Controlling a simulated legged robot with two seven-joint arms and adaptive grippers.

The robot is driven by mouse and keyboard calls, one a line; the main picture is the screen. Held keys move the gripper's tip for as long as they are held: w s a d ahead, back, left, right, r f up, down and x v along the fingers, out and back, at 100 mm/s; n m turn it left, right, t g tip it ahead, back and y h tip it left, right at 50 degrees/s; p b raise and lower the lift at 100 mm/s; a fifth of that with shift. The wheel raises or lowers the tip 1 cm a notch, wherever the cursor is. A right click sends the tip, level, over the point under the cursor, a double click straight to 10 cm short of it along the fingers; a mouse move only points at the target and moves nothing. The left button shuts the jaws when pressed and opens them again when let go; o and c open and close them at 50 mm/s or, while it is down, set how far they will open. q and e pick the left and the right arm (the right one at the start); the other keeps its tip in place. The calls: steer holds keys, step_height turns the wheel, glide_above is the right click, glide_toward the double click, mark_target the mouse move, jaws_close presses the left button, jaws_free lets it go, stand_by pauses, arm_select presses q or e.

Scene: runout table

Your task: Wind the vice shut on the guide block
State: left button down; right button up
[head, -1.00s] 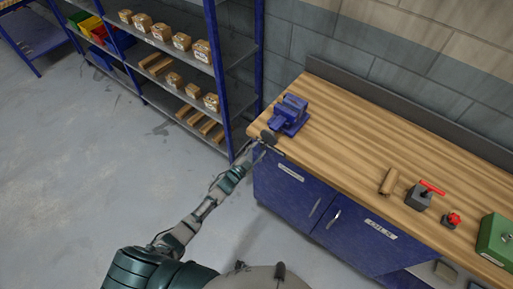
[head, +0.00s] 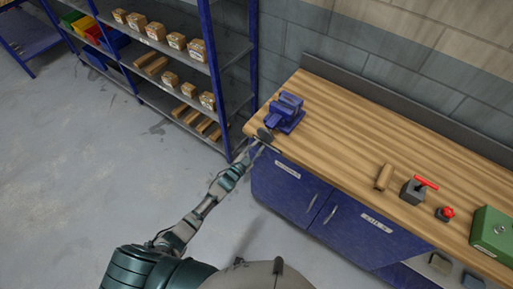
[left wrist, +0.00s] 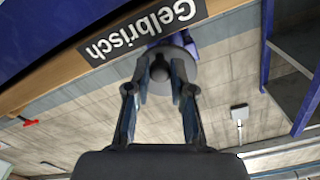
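The blue vice (head: 287,110) stands on the near-left corner of the wooden bench. Its round grey handwheel (head: 265,134) faces me at the bench's front edge, and it also shows in the left wrist view (left wrist: 169,52). My left gripper (head: 257,146) is right at the handwheel. In the left wrist view its two fingers (left wrist: 162,78) stand apart, with the wheel's dark hub seen between their tips. I cannot tell whether they touch it. The guide block cannot be made out in the vice from here. My right gripper is not in view.
On the bench (head: 335,130) lie a wooden cylinder (head: 384,177), a grey block with a red lever (head: 412,191), a red knob (head: 445,213) and a green box (head: 493,232). A blue shelf rack (head: 215,70) stands left of the bench. The bench middle is clear.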

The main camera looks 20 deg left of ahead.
arm_select(q)
steer(key=m, duration=0.3)
steer(key=shift+w+a+r, duration=0.1)
steer(key=shift+w+a, duration=0.05)
steer(key=shift+a, duration=0.25)
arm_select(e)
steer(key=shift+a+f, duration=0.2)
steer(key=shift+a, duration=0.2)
arm_select(q)
steer(key=shift+m, duration=0.4)
steer(key=shift+w+a+r+m+b, duration=0.1)
steer(key=shift+a+m+b, duration=0.2)
steer(key=shift+m, duration=0.4)
steer(key=shift+r+m, duration=0.1)
steer(key=shift+m, duration=0.6)
steer(key=shift+a+r, duration=0.1)
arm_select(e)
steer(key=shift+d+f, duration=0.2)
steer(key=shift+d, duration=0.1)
arm_select(q)
steer(key=m, duration=0.2)
steer(key=shift+w+a+r+m+b, duration=0.2)
steer(key=shift+m+b, duration=0.1)
steer(key=shift+m, duration=0.1)
steer(key=shift+r+m, duration=0.15)
steer(key=shift+m, duration=0.35)
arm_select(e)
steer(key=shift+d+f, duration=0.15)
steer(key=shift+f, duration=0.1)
